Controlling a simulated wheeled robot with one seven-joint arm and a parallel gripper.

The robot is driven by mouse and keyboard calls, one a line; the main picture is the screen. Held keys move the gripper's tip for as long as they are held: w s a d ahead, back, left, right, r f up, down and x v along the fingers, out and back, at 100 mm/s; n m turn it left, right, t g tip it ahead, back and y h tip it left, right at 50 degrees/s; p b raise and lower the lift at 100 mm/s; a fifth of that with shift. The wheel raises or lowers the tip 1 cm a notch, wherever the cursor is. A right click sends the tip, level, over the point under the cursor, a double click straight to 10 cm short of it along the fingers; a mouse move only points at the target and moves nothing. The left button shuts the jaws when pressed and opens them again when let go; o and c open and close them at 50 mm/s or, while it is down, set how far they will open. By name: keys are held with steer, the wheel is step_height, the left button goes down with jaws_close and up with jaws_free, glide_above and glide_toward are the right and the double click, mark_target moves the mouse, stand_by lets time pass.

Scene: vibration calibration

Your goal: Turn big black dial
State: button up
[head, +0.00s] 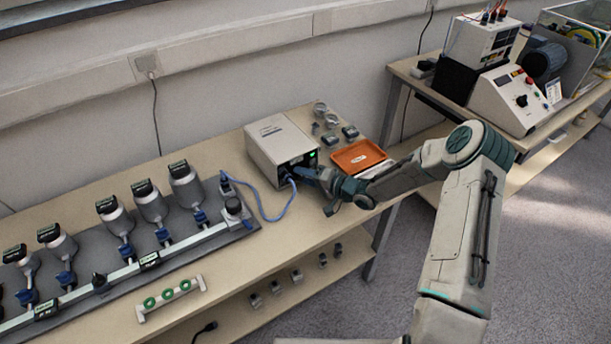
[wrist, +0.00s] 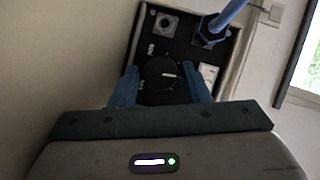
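The big black dial (wrist: 163,78) is on the dark front panel (wrist: 187,38) of a white box (head: 275,145) on the bench. The dial is round with a short white mark. In the wrist view my gripper (wrist: 165,82) has its two blue fingers on the left and right sides of the dial, spread about as wide as it. I cannot tell whether the fingers touch it. In the head view my gripper (head: 306,174) is at the box's front and hides the dial.
A blue cable (head: 272,217) plugs into the panel; its plug (wrist: 210,32) is above right of the dial. An orange tray (head: 358,156) and small metal parts lie right of the box. A manifold with several gauges (head: 115,218) stands at left.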

steer(key=shift+d+r, duration=0.1)
steer(key=shift+d, duration=0.05)
steer(key=shift+s+d, duration=0.1)
steer(key=shift+d, duration=0.15)
steer(key=b+v, duration=0.1)
steer(key=v, duration=1.2)
steer(key=shift+a+r, duration=0.1)
steer(key=shift+a+r+n+t+h+p, duration=0.4)
steer(key=shift+a+r+n+t+p, duration=0.2)
steer(key=shift+a+r+n+t, duration=0.4)
steer(key=s+a+n+t+h+p, duration=0.1)
steer(key=s+a+n+h+p, duration=0.3)
steer(key=n, duration=0.3)
steer(key=shift+h, duration=0.6)
steer(key=x, duration=1.2)
steer(key=shift+w, duration=0.4)
